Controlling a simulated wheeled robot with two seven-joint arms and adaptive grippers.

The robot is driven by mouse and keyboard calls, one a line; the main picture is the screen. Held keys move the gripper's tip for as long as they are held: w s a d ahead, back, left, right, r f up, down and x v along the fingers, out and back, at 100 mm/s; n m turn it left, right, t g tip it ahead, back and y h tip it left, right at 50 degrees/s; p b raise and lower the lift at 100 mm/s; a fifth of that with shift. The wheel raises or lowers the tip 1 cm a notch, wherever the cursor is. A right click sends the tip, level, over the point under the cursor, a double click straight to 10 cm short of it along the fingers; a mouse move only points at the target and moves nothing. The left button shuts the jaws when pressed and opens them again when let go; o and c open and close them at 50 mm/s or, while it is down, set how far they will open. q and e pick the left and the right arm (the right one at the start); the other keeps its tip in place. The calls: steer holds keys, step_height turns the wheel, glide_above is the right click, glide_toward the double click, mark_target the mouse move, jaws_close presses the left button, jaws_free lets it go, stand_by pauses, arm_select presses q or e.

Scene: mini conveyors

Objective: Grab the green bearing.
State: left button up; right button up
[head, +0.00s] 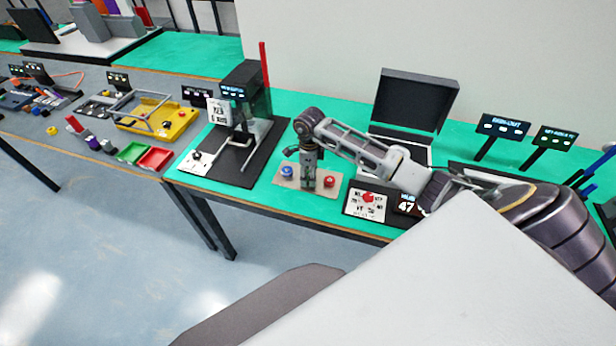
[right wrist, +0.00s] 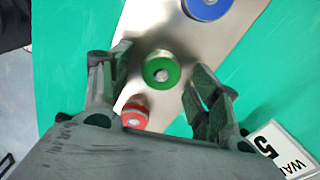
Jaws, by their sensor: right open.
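The green bearing (right wrist: 162,84) shows in the right wrist view, seated on the middle of a metal plate (right wrist: 170,28), with a grey centre. My right gripper (right wrist: 161,62) is open, with one finger on each side of the green bearing and nothing held. In the head view my right gripper (head: 309,181) points down over the middle of the plate (head: 284,183) and hides the green bearing. From these views I cannot tell whether the fingers touch the bearing. My left gripper is not in view.
A blue bearing (head: 288,172) and a red bearing (head: 329,181) sit on the plate either side of the gripper. A black machine (head: 240,95) stands to the left. A laptop-like black screen (head: 415,100) stands behind. A white panel with a red knob (head: 368,197) lies to the right.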

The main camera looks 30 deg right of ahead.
steer(key=shift+c, duration=0.4)
steer(key=c, duration=1.1)
steer(key=shift+o, duration=0.2)
steer(key=shift+r, duration=0.1)
step_height(320, 180, up, 10)
steer(key=b, duration=0.1)
